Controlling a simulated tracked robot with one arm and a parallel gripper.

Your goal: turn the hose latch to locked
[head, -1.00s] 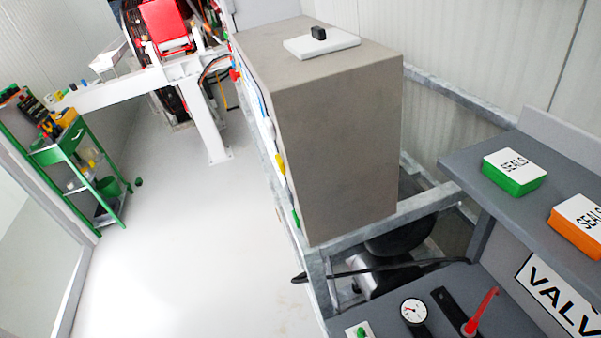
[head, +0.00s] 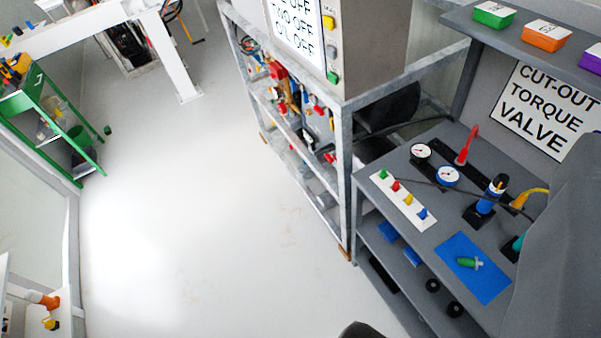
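I cannot pick out the hose latch for sure in this view. A red lever (head: 467,146) stands up from a black base on the grey workbench (head: 402,160) at the right. A yellow hose or handle (head: 528,197) and a blue fitting with a black and yellow top (head: 489,194) are to the right of it. Whether any of these is the latch I cannot tell. My gripper is not seen. A dark rounded shape cut off by the bottom edge is unclear.
Gauges (head: 447,176), a white strip with coloured knobs (head: 404,200) and a blue mat (head: 472,268) are on the bench. A large grey shape (head: 568,250) covers the lower right. A metal rack (head: 300,140) adjoins the bench. The white floor (head: 200,220) is clear.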

